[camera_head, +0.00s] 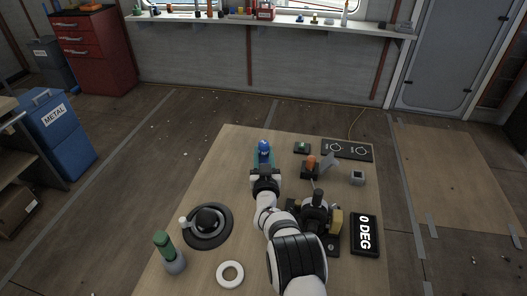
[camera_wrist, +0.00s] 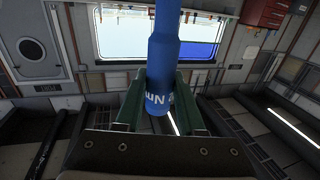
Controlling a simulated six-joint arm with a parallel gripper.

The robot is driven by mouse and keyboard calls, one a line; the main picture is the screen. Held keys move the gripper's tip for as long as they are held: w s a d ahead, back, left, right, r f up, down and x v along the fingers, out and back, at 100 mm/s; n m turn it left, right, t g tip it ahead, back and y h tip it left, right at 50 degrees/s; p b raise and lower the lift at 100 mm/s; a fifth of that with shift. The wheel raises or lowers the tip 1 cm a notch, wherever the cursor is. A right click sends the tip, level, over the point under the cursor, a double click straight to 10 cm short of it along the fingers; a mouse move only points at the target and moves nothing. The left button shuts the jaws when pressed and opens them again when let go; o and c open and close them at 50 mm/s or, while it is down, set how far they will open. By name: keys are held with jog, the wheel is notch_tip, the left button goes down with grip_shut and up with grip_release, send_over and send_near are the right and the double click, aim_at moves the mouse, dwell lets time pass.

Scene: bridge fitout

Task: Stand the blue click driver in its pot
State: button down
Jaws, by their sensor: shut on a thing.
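The blue click driver (camera_head: 264,147) is at the far edge of the table, held in my gripper (camera_head: 264,162). In the wrist view, the blue driver (camera_wrist: 163,62) runs upright through the picture, with white letters near its lower end, between the two green fingers of my gripper (camera_wrist: 160,102). My gripper is shut on it. In the head view only its blue end shows clearly; the rest is hidden by my gripper. A small grey square holder (camera_head: 357,177) with a dark top stands at the right, apart from the driver. I cannot tell whether it is the pot.
An orange-topped piece (camera_head: 311,163) stands right of my gripper, near a dark panel (camera_head: 347,150). A black joystick unit (camera_head: 318,212) and a "0 DEG" plate (camera_head: 364,235) are nearer.

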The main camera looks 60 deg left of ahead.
aim_at(263, 161)
jog(key=shift+f, duration=1.5)
jog(key=shift+c, duration=2.2)
grip_release()
jog(key=v, duration=1.5)
jog(key=shift+s+d, duration=0.25)
jog(key=shift+d, duration=0.05)
